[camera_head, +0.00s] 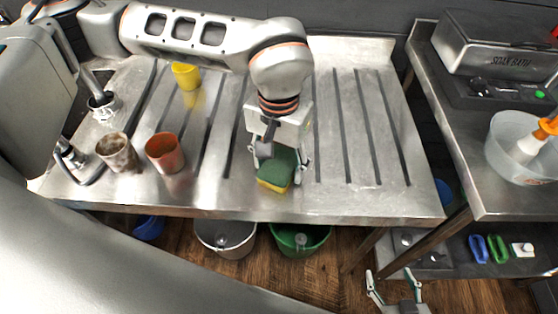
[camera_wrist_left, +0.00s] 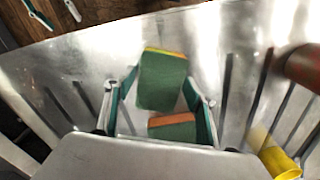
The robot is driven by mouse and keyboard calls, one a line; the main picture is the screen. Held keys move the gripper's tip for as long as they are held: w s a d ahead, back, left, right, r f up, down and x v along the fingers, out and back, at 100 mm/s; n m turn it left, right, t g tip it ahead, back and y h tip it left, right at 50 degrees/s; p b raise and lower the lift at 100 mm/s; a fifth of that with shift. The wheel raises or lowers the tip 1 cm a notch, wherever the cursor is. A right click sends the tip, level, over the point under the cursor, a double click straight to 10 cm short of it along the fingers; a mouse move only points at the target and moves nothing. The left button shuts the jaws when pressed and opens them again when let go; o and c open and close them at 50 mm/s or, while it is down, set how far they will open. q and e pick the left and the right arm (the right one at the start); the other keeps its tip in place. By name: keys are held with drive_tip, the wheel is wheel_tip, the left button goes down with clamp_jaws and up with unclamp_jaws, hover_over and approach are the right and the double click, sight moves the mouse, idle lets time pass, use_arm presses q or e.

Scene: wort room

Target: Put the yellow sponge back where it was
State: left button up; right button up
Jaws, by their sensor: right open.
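The yellow sponge (camera_head: 274,180), with a green scouring face up and a yellow layer below, is at the front middle of the steel drainboard (camera_head: 350,200). My left gripper (camera_head: 280,172) points down over it, a finger at each side; it looks shut on the sponge. In the left wrist view the yellow sponge (camera_wrist_left: 163,80) sits between the fingertips (camera_wrist_left: 160,84). A second green sponge with an orange layer (camera_wrist_left: 172,128) shows behind it, nearer the palm, partly hidden. My right gripper (camera_head: 395,290) is open and empty, low in front of the drainboard.
A red cup (camera_head: 165,153), a grey-brown cup (camera_head: 117,152) and a yellow cup (camera_head: 186,76) stand on the left side. The drainboard's right half is clear. Buckets (camera_head: 225,238) stand below.

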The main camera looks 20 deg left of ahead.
sight(279, 166)
use_arm(q)
drive_tip(key=shift+r, duration=0.1)
drive_tip(key=shift+r, duration=0.2)
wheel_tip(279, 166, up, 12)
drive_tip(key=p, duration=0.1)
idle(0.5)
drive_tip(key=shift+f, duration=0.1)
